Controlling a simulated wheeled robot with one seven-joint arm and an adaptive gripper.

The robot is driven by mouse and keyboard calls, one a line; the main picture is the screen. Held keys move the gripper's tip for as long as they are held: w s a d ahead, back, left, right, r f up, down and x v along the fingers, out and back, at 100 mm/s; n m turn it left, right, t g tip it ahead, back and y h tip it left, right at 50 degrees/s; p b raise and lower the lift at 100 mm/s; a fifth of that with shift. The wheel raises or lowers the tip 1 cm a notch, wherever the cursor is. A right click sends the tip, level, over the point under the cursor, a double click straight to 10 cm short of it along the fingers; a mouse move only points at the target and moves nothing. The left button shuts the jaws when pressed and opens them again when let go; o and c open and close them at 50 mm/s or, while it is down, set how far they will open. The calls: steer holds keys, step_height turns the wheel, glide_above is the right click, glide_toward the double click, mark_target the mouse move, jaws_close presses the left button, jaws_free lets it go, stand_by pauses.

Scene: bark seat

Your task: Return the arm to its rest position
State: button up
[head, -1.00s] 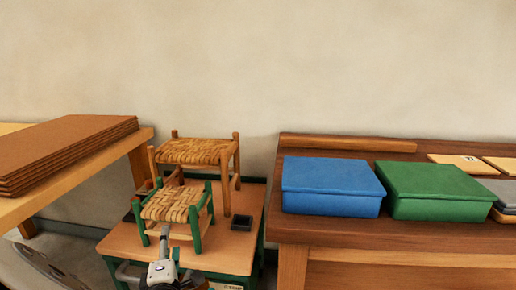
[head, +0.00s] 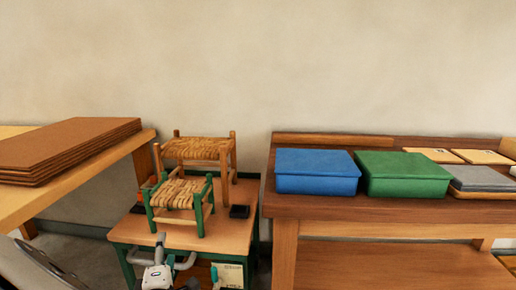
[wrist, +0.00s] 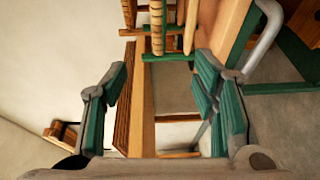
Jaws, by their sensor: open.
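My gripper (wrist: 160,78) is open in the wrist view, with its green-padded fingers spread wide and nothing between them. Beyond the fingers are a table leg, the floor and the wall, seen tilted. In the head view, the grey-and-white end of my arm (head: 157,276) is low in the picture, in front of the small green-edged table (head: 222,240). The fingers are not clear there. A green-framed stool with a woven seat (head: 179,193) and a plain wooden woven stool (head: 197,148) stand upright on that table, apart from my arm.
A small dark tray (head: 239,211) is beside the stools. A metal rail (head: 186,262) runs along the table's front. To the right, a workbench (head: 400,207) holds a blue box (head: 316,172) and a green box (head: 403,175). Stacked brown sheets (head: 70,150) lie on the left bench.

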steer(key=w+d+r+m+g+h, duration=0.25)
steer(key=d+m+g, duration=0.45)
steer(key=d, duration=0.4)
steer(key=s+d+r+m+g+y, duration=0.25)
steer(key=s+d+r+m, duration=0.35)
steer(key=d, duration=0.4)
steer(key=s+d+r+m+g+h, duration=0.1)
steer(key=s+d+r+m+g, duration=0.1)
steer(key=s+d, duration=0.7)
steer(key=s+d+r+m+g+h, duration=0.25)
steer(key=s+d, duration=0.25)
steer(key=s, duration=0.7)
steer(key=s+d+r+m+g+h, duration=0.1)
steer(key=s+d+r+m+g, duration=0.15)
steer(key=s+d, duration=0.65)
step_height(320, 180, up, 26)
steer(key=s+a+t+p, duration=0.1)
steer(key=s+t+p, duration=0.1)
steer(key=p, duration=2.3)
steer(key=shift+s+m+t, duration=0.2)
steer(key=shift+m+t, duration=0.1)
steer(key=shift+t, duration=0.55)
